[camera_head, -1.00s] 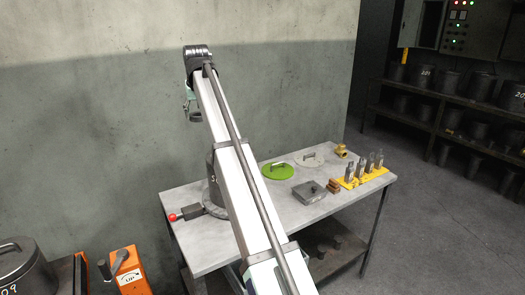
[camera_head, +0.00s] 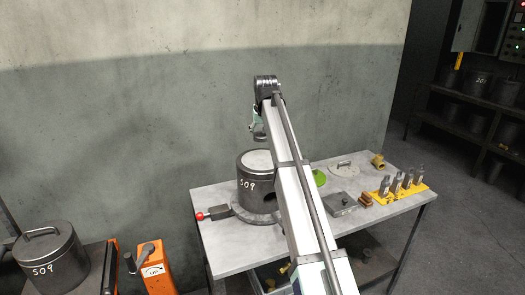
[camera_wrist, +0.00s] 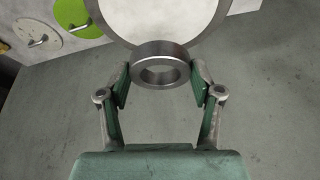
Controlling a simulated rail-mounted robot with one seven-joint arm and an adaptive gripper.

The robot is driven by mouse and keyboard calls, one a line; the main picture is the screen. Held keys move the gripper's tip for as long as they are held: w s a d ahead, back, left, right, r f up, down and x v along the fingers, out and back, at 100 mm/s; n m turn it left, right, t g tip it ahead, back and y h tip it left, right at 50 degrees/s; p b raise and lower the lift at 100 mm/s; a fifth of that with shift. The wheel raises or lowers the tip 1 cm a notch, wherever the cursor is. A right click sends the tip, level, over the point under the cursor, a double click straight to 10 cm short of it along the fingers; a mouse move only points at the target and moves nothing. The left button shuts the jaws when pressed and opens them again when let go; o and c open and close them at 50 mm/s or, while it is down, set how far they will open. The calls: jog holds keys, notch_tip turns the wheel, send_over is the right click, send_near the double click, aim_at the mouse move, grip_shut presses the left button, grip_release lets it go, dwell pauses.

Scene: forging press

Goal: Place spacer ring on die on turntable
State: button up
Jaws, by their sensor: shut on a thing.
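My gripper (camera_wrist: 160,82) is shut on the spacer ring (camera_wrist: 160,48), a small grey metal ring with an open centre, held between both fingertips. In the head view my gripper (camera_head: 258,132) hangs above the die (camera_head: 257,185), a dark cylinder marked 509 with a pale flat top and a side hole. The die stands upright on the turntable (camera_head: 238,211), a dark round base on the table. In the wrist view the die's pale top (camera_wrist: 180,15) lies beyond the ring. The ring appears apart from it, above. My arm hides the die's right side.
The grey table (camera_head: 232,247) holds a green lid (camera_head: 319,177), a pale lid (camera_head: 343,169), a metal block (camera_head: 342,205) and a yellow rack (camera_head: 398,191) with several metal pieces. A red-knobbed lever (camera_head: 200,216) sticks out left. Another lidded die (camera_head: 50,262) stands lower left.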

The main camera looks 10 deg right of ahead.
aim_at(262, 159)
jog(key=shift+f+p, duration=1.05)
jog(key=shift+f, duration=3.3)
jog(key=shift+f, duration=0.25)
jog(key=o, duration=1.4)
jog(key=shift+o, duration=0.2)
jog(key=shift+r, duration=0.1)
jog(key=b+v, duration=0.3)
jog(key=v, duration=0.9)
jog(key=shift+r, duration=0.2)
jog(key=shift+d, duration=0.1)
